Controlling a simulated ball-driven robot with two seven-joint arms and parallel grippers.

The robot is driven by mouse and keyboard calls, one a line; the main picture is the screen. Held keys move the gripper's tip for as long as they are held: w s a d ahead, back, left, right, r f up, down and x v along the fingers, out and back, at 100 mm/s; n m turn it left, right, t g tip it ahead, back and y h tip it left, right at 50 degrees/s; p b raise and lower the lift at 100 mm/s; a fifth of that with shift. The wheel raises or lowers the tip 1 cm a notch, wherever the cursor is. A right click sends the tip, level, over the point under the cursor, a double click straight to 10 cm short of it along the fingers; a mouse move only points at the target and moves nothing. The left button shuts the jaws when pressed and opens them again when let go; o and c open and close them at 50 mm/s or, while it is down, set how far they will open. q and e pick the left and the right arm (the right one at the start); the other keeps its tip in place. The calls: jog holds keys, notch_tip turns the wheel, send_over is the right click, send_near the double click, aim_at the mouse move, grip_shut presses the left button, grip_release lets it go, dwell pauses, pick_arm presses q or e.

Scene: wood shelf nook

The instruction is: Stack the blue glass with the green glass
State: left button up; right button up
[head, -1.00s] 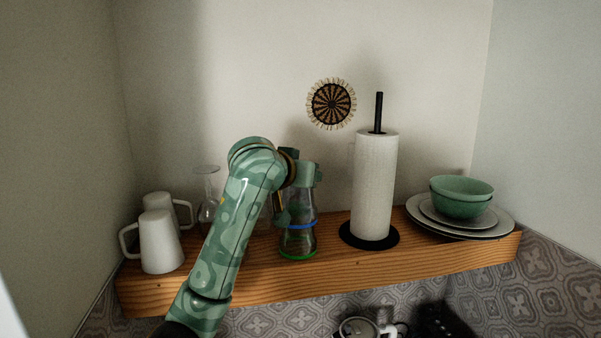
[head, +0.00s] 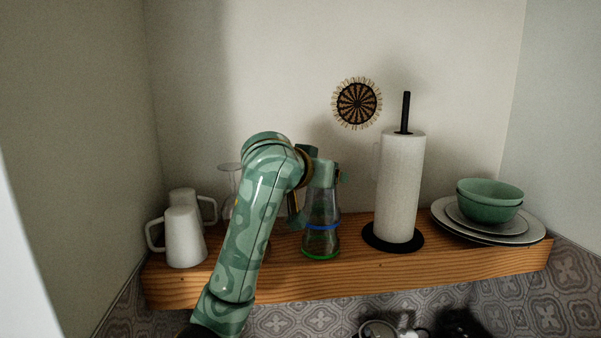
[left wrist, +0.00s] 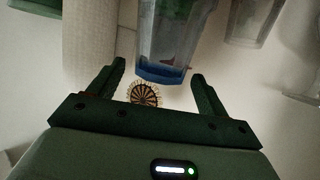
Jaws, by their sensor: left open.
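The blue glass (head: 322,208) is clear with a blue ring, upside down on the shelf. It appears nested over the green glass (head: 321,246), whose green ring sits at the bottom. The two stand upright as one stack. My left gripper (head: 311,190) is at the upper part of the stack, open, with one finger to each side. In the left wrist view, the blue end of the blue glass (left wrist: 165,72) shows between the open fingers (left wrist: 158,70), with gaps on both sides. Some green shows through it. My right gripper is not in view.
White mugs (head: 185,237) and a stemmed glass (head: 230,178) stand left, partly behind my arm. A paper towel roll (head: 402,188) stands close right of the stack. Green bowls (head: 489,205) on plates (head: 530,228) are at the shelf's (head: 290,288) right end.

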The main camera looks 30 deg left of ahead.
pick_arm(q)
jog(key=v, duration=1.3)
jog(key=shift+p, duration=0.3)
